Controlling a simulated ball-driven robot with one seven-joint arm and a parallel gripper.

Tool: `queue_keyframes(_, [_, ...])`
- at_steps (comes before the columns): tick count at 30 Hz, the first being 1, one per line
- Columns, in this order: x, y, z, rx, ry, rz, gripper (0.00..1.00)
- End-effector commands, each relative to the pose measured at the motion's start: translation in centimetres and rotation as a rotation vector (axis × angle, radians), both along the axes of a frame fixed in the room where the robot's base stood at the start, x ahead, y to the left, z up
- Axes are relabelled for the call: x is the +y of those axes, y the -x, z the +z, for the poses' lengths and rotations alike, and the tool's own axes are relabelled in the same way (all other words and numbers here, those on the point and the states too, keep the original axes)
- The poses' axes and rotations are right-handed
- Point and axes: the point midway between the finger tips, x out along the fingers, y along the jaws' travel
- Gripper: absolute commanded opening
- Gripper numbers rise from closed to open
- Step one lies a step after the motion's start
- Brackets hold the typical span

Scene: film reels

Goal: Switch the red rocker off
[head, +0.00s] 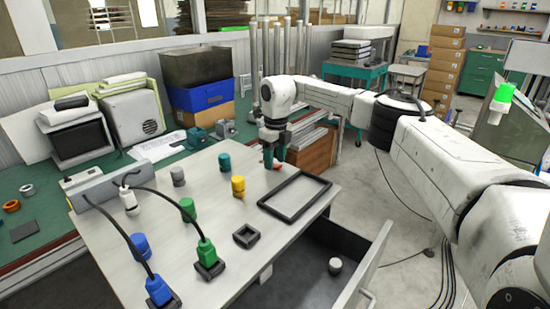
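My gripper (272,157) hangs pointing down over the right back part of the light grey table (150,250), near the back corner of a black rectangular frame. A small red part (277,166), possibly the red rocker, shows right at the fingertips and is mostly covered by them. Whether the fingers touch it, and which way the rocker is tilted, is too small to tell. The opening between the fingers cannot be made out.
The black frame (264,204) lies in front of my gripper. A yellow knob (238,186), a teal knob (224,162) and a green knob (187,209) stand to its left. Black cables run to a green plug (207,252) and a blue plug (158,290). An open drawer (365,272) juts out below.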

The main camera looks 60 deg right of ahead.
Motion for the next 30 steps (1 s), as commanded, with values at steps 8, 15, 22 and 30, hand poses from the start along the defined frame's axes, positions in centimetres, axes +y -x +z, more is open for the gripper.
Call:
queue_keyframes(8, [0.0, 0.0, 0.2, 0.0, 0.0, 0.0, 0.51])
queue_keyframes(15, [0.0, 0.1, 3.5, -0.001, 0.003, 0.001, 0.51])
queue_keyframes(22, [0.0, 0.2, 7.9, -0.001, 0.003, 0.0, 0.51])
queue_keyframes(30, [0.1, 0.3, 10.6, 0.001, 0.0, 0.0, 0.51])
